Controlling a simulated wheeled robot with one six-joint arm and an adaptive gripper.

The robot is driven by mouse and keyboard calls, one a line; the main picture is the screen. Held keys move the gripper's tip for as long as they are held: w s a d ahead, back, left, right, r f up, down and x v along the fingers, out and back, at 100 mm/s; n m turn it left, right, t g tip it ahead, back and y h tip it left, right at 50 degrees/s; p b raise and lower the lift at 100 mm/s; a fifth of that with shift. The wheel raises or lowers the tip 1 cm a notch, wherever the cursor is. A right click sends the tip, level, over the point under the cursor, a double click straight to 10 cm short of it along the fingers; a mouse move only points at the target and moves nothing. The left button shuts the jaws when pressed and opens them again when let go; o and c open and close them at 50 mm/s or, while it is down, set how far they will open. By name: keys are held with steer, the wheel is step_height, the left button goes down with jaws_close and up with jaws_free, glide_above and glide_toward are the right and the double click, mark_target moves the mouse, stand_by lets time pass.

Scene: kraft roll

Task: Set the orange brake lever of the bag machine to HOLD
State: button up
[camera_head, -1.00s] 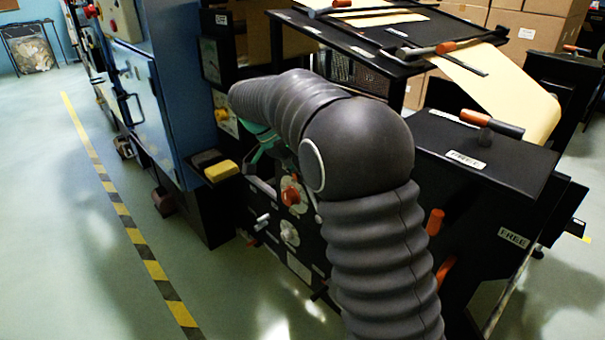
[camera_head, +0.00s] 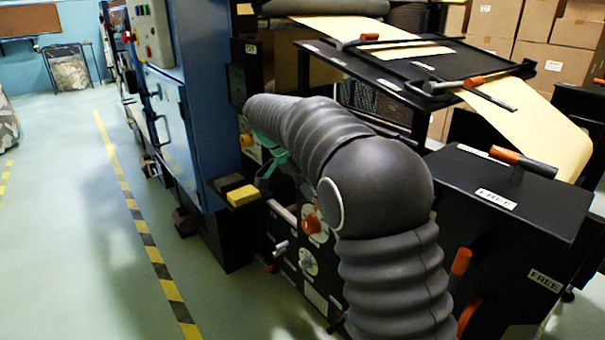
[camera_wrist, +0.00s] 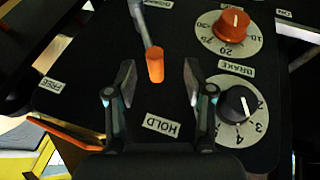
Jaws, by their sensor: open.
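The brake lever (camera_wrist: 155,65) shows in the wrist view as a metal rod with an orange tip, pointing down the picture from the top edge. My gripper (camera_wrist: 157,78) is open, one finger either side of the orange tip with gaps on both sides; I cannot tell whether the tip is at finger depth. The HOLD label (camera_wrist: 161,125) is below the tip, a little to the right. The FREE label (camera_wrist: 51,85) is to the left. The BRAKE label (camera_wrist: 236,68) is between two dials. In the head view my arm hides the lever and most of my gripper.
An orange dial (camera_wrist: 232,25) and a black dial (camera_wrist: 238,103) are right of my fingers. Another orange bar (camera_wrist: 65,131) is at lower left. In the head view, a yellow block (camera_head: 242,195) juts from the machine; the floor to the left is open.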

steer(key=v, duration=0.8)
